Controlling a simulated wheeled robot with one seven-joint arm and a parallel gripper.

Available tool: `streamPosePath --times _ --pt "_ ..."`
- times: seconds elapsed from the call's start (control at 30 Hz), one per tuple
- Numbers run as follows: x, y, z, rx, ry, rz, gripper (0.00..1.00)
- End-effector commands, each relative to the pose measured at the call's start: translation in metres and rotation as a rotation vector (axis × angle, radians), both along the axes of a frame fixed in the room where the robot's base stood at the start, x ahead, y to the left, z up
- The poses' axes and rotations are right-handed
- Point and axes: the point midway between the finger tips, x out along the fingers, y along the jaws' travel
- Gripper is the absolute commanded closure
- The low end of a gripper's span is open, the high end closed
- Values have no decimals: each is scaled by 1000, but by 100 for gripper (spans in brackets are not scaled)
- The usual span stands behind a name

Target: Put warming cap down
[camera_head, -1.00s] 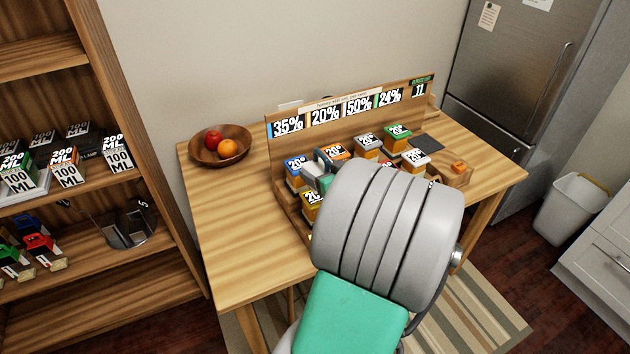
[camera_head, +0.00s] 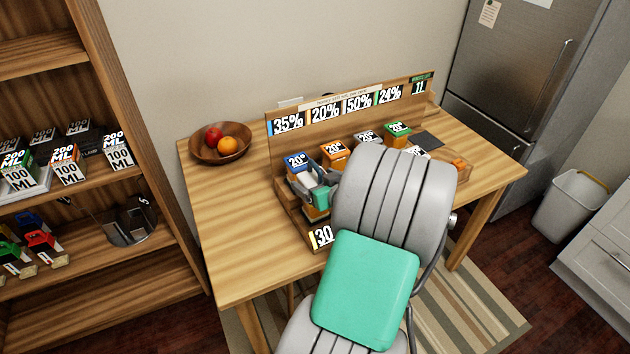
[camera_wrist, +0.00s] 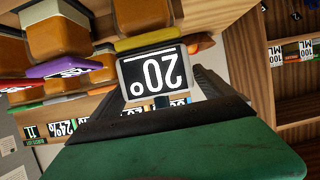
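A cap with a black "20°" label and pale grey rim, seen upside down, shows in the wrist view (camera_wrist: 155,72). It sits between the two dark fingers of my gripper (camera_wrist: 158,92), one at each side edge, so my gripper looks shut on it. In the head view my gripper (camera_head: 322,192) is over the left front part of the stepped wooden rack (camera_head: 290,204). Behind the cap in the wrist view are a yellow band (camera_wrist: 147,39) and a brown block (camera_wrist: 142,14). I cannot tell whether the cap touches them.
The rack's back row has blue- (camera_head: 297,160), orange- (camera_head: 333,149) and green-topped (camera_head: 397,128) blocks. Its backboard (camera_head: 352,102) carries percentage signs. A fruit bowl (camera_head: 221,155) stands at the table's left back. The table's left side is clear. A wooden shelf unit (camera_head: 150,170) stands further left.

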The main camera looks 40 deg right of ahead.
Motion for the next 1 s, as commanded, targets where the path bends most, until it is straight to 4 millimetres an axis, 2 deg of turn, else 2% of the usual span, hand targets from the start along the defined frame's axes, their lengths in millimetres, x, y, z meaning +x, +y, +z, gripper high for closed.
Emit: streamPosePath --times 0.33,0.47,0.73,0.87,1.0 --pt "-1 0 5 0 0 -1 6" --pt "-23 3 12 -1 -1 -7 6" --pt "-87 19 38 -4 0 -8 6" --pt "-103 23 46 -1 -1 -5 6" --pt "-108 27 48 0 0 0 6"
